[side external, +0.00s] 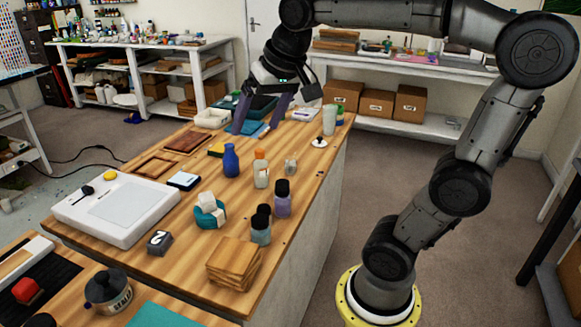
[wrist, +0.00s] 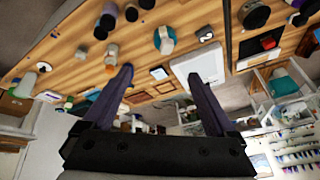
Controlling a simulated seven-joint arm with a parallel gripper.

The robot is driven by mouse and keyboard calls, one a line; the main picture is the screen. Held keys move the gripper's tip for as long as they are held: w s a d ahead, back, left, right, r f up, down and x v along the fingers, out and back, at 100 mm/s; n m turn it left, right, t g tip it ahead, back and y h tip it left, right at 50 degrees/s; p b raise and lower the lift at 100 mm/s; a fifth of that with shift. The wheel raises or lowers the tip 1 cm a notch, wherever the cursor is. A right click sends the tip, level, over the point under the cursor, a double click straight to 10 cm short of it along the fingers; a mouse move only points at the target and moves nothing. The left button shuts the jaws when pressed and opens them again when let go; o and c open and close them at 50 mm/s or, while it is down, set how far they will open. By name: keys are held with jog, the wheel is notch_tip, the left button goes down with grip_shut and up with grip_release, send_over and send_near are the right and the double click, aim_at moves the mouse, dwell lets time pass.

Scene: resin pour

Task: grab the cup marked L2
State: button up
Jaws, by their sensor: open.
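I cannot read the mark L2 on anything in either view. A tall pale translucent cup (side external: 329,119) stands upright at the far right of the wooden table. A small cup-like clear container (side external: 290,165) stands nearer, right of the orange-capped bottle; its marking is too small to read. My gripper (side external: 255,129) is above the far part of the table, fingers pointing down, open and empty. In the wrist view my gripper (wrist: 158,72) shows its two fingers spread apart with nothing between them. Both cups are apart from it, to its right.
A blue bottle (side external: 231,160), an orange-capped bottle (side external: 261,169) and dark-capped bottles (side external: 282,199) stand mid-table. A teal tape dispenser (side external: 209,212), wood squares (side external: 233,262) and a white light pad (side external: 118,207) are nearer. A dark block (side external: 159,242) shows a 2.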

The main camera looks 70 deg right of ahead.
jog(key=w+d+m+g, duration=0.1)
jog(key=w+d+m, duration=0.2)
jog(key=w+d, duration=0.35)
jog(key=m+g, duration=0.4)
jog(key=m, duration=0.2)
send_over(290, 159)
jog(key=s+a, duration=0.1)
jog(key=a, duration=0.2)
notch_tip(290, 159, down, 16)
jog(key=f, duration=0.4)
jog(key=d+f, duration=0.1)
jog(key=f, duration=0.7)
jog(key=shift+w+d+f, duration=0.1)
jog(key=shift+d+f, duration=0.05)
jog(key=shift+f, duration=0.25)
jog(key=c, duration=1.4)
